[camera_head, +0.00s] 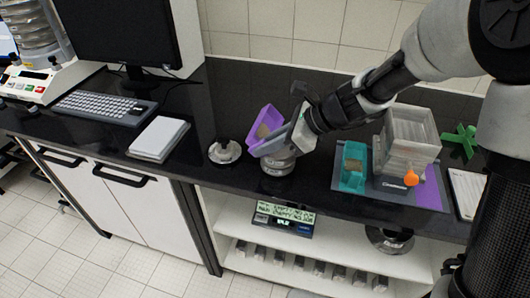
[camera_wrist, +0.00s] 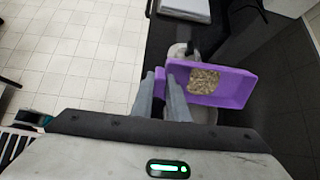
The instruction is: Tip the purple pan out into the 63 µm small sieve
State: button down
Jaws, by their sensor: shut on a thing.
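The purple pan (camera_head: 264,130) is held by my gripper (camera_head: 290,133) above the dark counter, tilted. In the wrist view the purple pan (camera_wrist: 232,84) has a patch of tan grains (camera_wrist: 205,80) inside it. My gripper (camera_wrist: 168,82) is shut on the pan's left end there. A small round metal sieve (camera_head: 278,165) stands below the pan in the head view, partly hidden by pan and gripper. A round pale rim (camera_wrist: 207,114) shows partly behind the pan in the wrist view. I cannot read any 63 µm label.
Another small round metal piece (camera_head: 225,151) stands left of the pan. A teal container (camera_head: 354,167), a grey rack (camera_head: 408,140) and an orange item (camera_head: 411,178) are to the right. A balance display (camera_head: 283,219) sits on the lower shelf. A keyboard (camera_head: 107,106) is at the left.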

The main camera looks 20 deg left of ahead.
jog(key=shift+d+f+y+b, duration=0.25)
jog(key=shift+y+b, duration=0.55)
jog(key=shift+b, duration=1.5)
jog(key=shift+d+y+b, duration=0.3)
jog(key=shift+y+b, duration=0.5)
jog(key=shift+b, duration=1.45)
jog(key=shift+b, duration=0.45)
jog(key=y+b, duration=0.2)
jog(key=b, duration=0.1)
jog(key=d+y+b, duration=0.1)
jog(key=y+b, duration=0.2)
jog(key=d+y+b, duration=0.1)
jog(key=y+b, duration=0.1)
jog(key=y, duration=0.1)
jog(key=shift+d+f+b, duration=0.15)
jog(key=shift+d+b, duration=0.05)
jog(key=shift+b, duration=0.2)
